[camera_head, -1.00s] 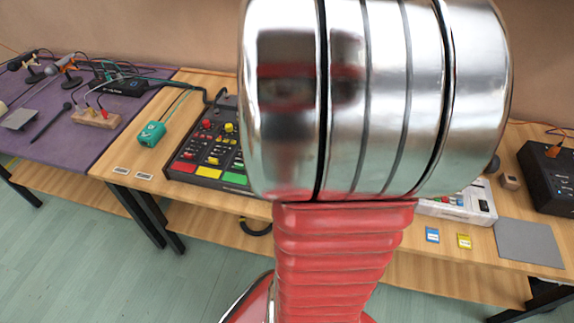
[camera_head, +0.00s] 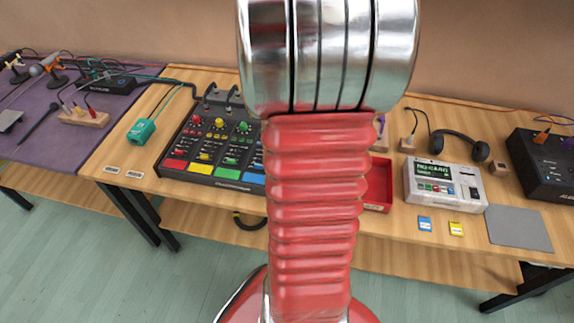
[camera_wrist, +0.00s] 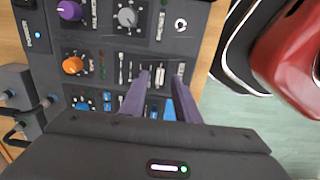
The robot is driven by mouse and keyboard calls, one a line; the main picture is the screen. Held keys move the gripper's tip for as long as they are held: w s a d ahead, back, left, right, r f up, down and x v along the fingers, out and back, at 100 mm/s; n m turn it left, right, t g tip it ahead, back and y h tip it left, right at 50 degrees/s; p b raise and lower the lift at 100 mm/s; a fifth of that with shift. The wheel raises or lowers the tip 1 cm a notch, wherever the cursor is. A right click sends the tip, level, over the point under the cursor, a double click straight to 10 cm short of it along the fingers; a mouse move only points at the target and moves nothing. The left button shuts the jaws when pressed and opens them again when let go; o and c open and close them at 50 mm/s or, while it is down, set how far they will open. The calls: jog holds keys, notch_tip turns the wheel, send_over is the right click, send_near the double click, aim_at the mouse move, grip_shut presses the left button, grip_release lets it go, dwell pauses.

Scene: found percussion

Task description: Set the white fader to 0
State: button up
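The dark mixer (camera_head: 200,150) stands on the wooden table in the head view, its right part hidden behind my arm. The wrist view looks down on the mixer panel (camera_wrist: 103,48), with purple, orange, blue and grey knobs and several slider slots. A small pale fader cap (camera_wrist: 160,74), possibly the white fader, shows near my fingertips; another pale cap is just right of it. My gripper (camera_wrist: 160,78) is over the panel, its two purple fingers apart with a gap between them. I cannot tell whether they touch a cap. The gripper is hidden in the head view.
A white device with a screen (camera_head: 444,186), a red tray (camera_head: 378,185), headphones (camera_head: 459,146) and a grey pad (camera_head: 519,228) lie to the right. A teal box (camera_head: 141,131) is left of the mixer. A purple mat (camera_head: 45,128) with cables lies far left.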

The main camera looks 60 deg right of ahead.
jog(key=shift+f, duration=0.8)
grip_shut()
